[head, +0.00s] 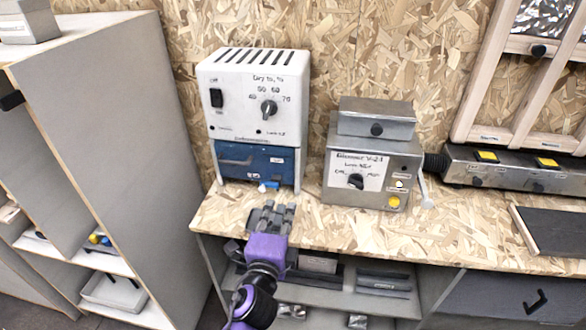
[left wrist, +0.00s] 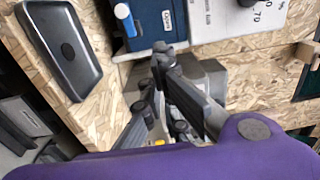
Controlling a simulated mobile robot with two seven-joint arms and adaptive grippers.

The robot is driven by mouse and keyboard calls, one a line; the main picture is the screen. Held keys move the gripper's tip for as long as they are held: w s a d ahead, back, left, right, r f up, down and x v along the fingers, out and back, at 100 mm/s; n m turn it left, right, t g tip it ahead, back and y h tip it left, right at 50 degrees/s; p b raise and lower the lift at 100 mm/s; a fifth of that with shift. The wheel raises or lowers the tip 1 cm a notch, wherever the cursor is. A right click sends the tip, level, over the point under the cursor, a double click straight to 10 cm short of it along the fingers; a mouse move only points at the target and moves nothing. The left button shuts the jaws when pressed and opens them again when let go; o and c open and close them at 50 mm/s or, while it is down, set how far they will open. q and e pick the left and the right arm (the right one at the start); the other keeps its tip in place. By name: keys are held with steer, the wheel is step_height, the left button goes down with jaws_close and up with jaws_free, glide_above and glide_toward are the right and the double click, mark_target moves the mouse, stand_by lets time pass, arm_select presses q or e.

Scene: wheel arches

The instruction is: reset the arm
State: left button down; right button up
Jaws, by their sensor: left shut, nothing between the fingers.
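My left gripper (head: 271,217) is purple with dark grey fingers. In the head view it is over the front edge of the chipboard workbench (head: 330,228), in front of the white and blue dryer box (head: 257,95). In the left wrist view the fingers (left wrist: 165,62) converge near the blue lower part of that box (left wrist: 150,20). The gripper is shut and holds nothing. Whether a finger touches the box or bench is unclear. My right gripper is not in view.
A grey metal device with a dial (head: 371,165) stands to the right of the dryer. A grey cabinet side (head: 110,120) rises at the left. Shelves with trays (head: 385,280) lie under the bench. A dark tray (left wrist: 66,50) shows in the left wrist view.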

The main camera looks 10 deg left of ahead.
arm_select(q)
steer(key=s+a+f+n+g+p, duration=0.1)
steer(key=s+a+f+n+g, duration=0.15)
steer(key=s+f+n, duration=0.4)
steer(key=s+a+f+n+g+p, duration=0.1)
steer(key=s+a+f+n+g, duration=0.15)
steer(key=s+f+n, duration=0.45)
steer(key=s+a+f+n+g+p, duration=0.1)
steer(key=s+f, duration=0.3)
steer(key=s, duration=0.8)
steer(key=s+a+f+n+g+p, duration=0.1)
steer(key=s+a+f+n+g, duration=0.2)
steer(key=s, duration=0.9)
steer(key=shift+s+a+f+p, duration=0.2)
steer(key=shift+f+p, duration=0.15)
steer(key=shift+f, duration=0.1)
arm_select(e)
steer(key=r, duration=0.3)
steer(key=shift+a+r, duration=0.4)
arm_select(q)
steer(key=shift+n, duration=0.25)
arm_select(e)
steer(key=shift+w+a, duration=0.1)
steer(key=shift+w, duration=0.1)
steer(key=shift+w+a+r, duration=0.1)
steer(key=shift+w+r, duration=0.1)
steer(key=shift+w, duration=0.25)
